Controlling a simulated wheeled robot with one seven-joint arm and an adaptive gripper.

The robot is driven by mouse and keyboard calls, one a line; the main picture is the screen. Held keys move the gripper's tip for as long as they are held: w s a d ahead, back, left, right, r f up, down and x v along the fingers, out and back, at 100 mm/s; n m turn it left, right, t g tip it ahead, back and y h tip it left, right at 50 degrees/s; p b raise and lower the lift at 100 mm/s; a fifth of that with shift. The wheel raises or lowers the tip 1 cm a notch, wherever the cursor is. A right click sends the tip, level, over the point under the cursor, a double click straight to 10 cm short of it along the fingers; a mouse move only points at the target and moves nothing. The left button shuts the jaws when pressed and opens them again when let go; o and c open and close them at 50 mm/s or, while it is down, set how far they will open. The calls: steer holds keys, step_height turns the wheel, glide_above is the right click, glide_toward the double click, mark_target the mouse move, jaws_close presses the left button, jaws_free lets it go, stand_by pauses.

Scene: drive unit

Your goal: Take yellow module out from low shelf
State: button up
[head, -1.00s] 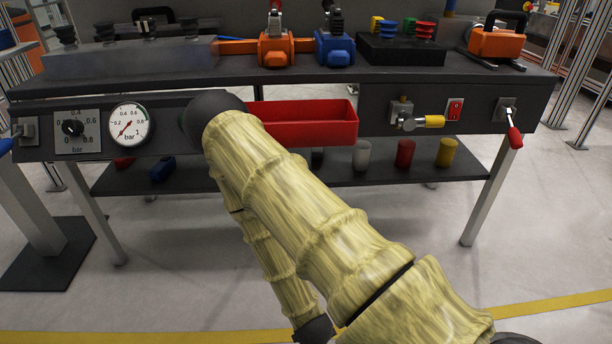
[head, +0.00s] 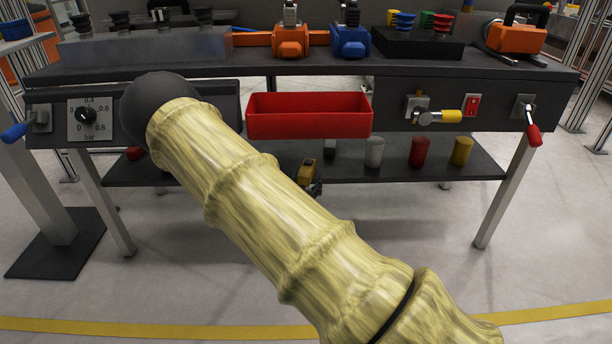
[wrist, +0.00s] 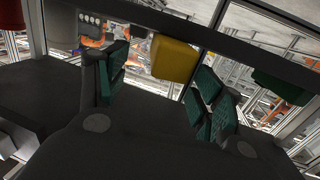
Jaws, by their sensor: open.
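The yellow module (head: 461,151), a small upright cylinder, stands at the right end of a row on the low shelf (head: 400,170) in the head view. In the wrist view a yellow block-like piece (wrist: 175,60) shows in the gap beyond my fingers, apparently the same module. No contact shows, and the distance is hard to judge. In the head view my arm hides much of the shelf's left part, and my gripper cannot be made out clearly.
A red cylinder (head: 419,152) and a grey cylinder (head: 374,152) stand left of the yellow one. A red bin (head: 310,118) hangs above the shelf, with a lever valve (head: 435,116) to its right. A dark bar crosses the top of the wrist view.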

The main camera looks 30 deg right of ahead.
mark_target(307, 167)
steer(key=x, duration=0.2)
steer(key=shift+w+d+f+b, duration=0.15)
steer(key=shift+w+b, duration=0.1)
steer(key=shift+b, duration=0.15)
steer(key=b+x, duration=0.1)
steer(key=x, duration=0.1)
steer(key=b+x, duration=0.2)
steer(key=shift+w+a+f, duration=0.2)
steer(key=shift+w+a, duration=0.05)
steer(key=shift+w, duration=0.05)
steer(key=shift+w+d+r, duration=0.15)
steer(key=shift+w+d, duration=0.15)
steer(key=c, duration=1.2)
steer(key=shift+c, duration=0.4)
steer(key=shift+r, duration=0.1)
